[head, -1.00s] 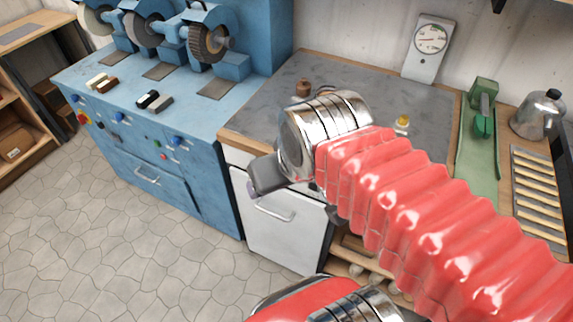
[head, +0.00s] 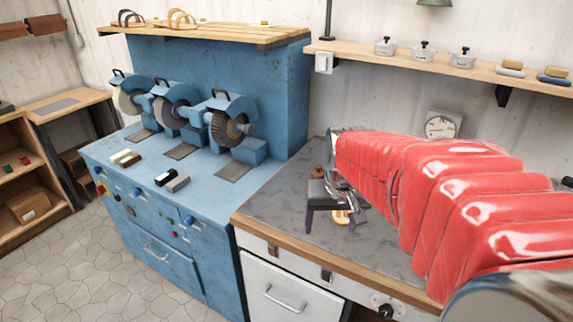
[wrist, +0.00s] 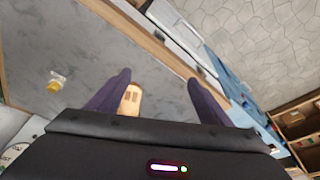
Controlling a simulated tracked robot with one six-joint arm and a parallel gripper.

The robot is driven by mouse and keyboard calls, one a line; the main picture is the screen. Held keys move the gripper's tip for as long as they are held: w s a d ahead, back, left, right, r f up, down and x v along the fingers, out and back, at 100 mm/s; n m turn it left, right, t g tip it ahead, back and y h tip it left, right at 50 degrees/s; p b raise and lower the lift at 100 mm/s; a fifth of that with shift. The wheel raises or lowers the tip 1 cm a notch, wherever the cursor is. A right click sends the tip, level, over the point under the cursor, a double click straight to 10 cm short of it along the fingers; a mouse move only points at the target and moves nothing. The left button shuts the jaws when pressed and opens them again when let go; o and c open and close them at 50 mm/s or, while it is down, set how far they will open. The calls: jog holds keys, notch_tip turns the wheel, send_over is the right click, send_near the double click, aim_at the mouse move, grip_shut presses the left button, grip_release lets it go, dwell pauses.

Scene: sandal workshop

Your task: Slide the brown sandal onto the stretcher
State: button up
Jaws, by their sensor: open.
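My gripper (head: 330,222) is open, pointing down over the grey worktop, with dark purple fingers spread apart. A small tan piece (head: 342,217) lies near the fingers; in the wrist view this tan piece (wrist: 131,98) has two dark slots and shows beside the left finger, inside the gap. I cannot tell whether it is a sandal sole or part of the stretcher. Two strapped sandals stand on the high wooden shelf: one with darker brown straps (head: 128,18) and one with tan straps (head: 182,19). No stretcher can be clearly made out; my arm hides part of the worktop.
The blue grinding machine (head: 230,168) with several wheels stands left of the grey worktop (head: 275,215). A small brown knob-like piece (head: 317,172) is behind my gripper. A dial gauge (head: 440,127) is at the wall. A wall shelf (head: 420,62) holds pots. The worktop's left front is clear.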

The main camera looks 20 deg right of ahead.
jog(key=w+d+r+m+t+h, duration=0.1)
jog(key=w+d+r, duration=0.1)
jog(key=w+d, duration=0.9)
jog(key=shift+d+m, duration=0.3)
jog(key=shift+d, duration=0.1)
jog(key=shift+x, duration=4.25)
jog(key=shift+a+x, duration=0.15)
jog(key=shift+x, duration=1.15)
jog(key=shift+a+x, duration=0.15)
jog(key=shift+x, duration=1.15)
jog(key=shift+f, duration=0.1)
